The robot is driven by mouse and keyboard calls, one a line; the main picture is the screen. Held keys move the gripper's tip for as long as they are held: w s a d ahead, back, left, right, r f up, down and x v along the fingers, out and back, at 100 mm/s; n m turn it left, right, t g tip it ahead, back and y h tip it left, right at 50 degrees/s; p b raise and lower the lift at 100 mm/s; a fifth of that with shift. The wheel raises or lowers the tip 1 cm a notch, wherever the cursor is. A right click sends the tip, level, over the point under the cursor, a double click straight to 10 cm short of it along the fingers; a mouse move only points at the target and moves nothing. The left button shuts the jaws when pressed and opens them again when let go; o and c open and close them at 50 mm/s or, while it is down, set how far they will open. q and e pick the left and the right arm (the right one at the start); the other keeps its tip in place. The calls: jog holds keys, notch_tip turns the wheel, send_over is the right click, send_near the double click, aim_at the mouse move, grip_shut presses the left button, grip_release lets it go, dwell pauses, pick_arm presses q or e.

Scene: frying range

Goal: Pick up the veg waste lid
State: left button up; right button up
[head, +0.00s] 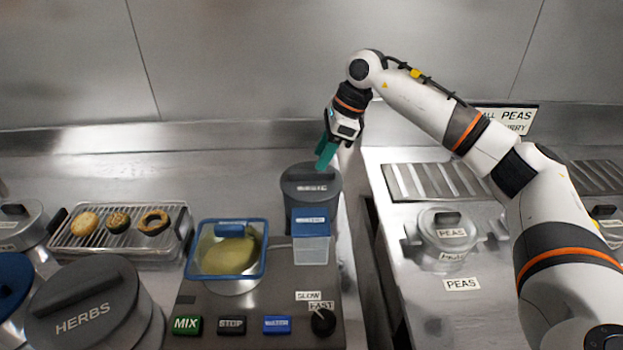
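A dark grey round container stands behind the mixer panel, and its lid (297,183) has a raised bar handle and a small label too small to read; I take it for the veg waste lid. The lid sits on the container. My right gripper (326,156) has teal fingers that point down just above the lid's handle. The fingers overlap each other from this side, so I cannot tell their gap or whether they touch the handle. My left gripper is not in view.
A blue-rimmed tub (262,262) of yellow-green mix stands left of a small blue-labelled box (311,250). A HERBS container (85,300) is front left, near a rack (180,240) of fried pieces. A PEAS pot (432,252) stands right, across a gap.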

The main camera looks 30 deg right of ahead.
aim_at(312, 171)
jog(key=x, duration=0.1)
jog(key=p+x, duration=0.1)
jog(key=x, duration=0.3)
jog(key=shift+w+d, duration=0.1)
jog(key=shift+w, duration=0.2)
grip_shut()
